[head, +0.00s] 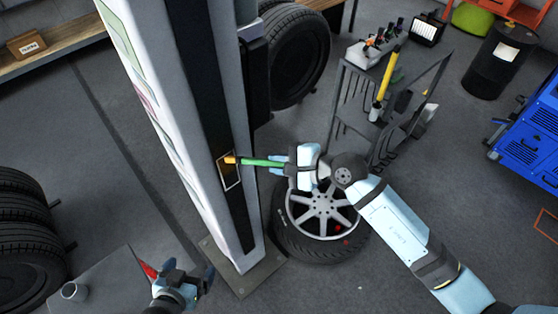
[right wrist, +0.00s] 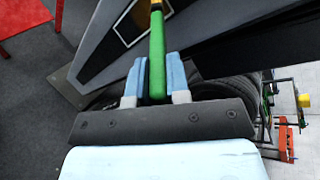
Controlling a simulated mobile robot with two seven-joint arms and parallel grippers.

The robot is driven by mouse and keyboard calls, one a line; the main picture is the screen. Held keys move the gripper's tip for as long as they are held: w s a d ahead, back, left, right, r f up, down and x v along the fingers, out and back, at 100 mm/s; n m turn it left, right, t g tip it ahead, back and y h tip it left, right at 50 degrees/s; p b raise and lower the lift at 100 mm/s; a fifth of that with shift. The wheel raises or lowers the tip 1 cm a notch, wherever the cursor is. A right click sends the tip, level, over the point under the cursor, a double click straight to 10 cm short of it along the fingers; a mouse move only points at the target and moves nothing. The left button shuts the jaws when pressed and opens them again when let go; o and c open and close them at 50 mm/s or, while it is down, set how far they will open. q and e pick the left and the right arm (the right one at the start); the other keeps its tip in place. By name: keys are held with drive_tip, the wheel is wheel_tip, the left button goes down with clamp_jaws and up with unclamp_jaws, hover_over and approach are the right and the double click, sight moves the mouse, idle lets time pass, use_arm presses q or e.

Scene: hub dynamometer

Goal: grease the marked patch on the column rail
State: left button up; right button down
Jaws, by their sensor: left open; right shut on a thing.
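The marked patch (head: 231,176) is a white-outlined rectangle on the dark rail of the tall column (head: 170,110). In the right wrist view its outline (right wrist: 121,28) shows near the top. My right gripper (head: 290,163) is shut on a green-handled brush (head: 262,162). The brush's yellow-orange tip (head: 231,160) is at the patch in the head view; I cannot tell whether it touches. The green handle (right wrist: 157,60) stands between the fingers in the right wrist view, its tip cut off at the top. My left gripper (head: 190,277) is open and empty at the lower left.
A wheel (head: 322,215) lies on the floor under my right arm. A tool cart (head: 385,110) stands behind it. Stacked tyres (head: 28,235) are at the left, and a grey table (head: 105,285) with a small cup (head: 73,291) is at the lower left.

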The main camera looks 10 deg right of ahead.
wheel_tip(320, 180, down, 14)
drive_tip(key=b, duration=1.1)
drive_tip(key=shift+r, duration=0.2)
idle(0.3)
drive_tip(key=shift+d, duration=0.1)
drive_tip(key=shift+s+d, duration=0.55)
drive_tip(key=shift+s, duration=0.25)
drive_tip(key=shift+s+d, duration=0.6)
drive_tip(key=shift+s, duration=0.25)
drive_tip(key=shift+s+d, duration=0.55)
drive_tip(key=shift+s, duration=0.25)
drive_tip(key=shift+s+d+p, duration=0.3)
drive_tip(key=shift+s+d, duration=0.6)
drive_tip(key=shift+s, duration=0.3)
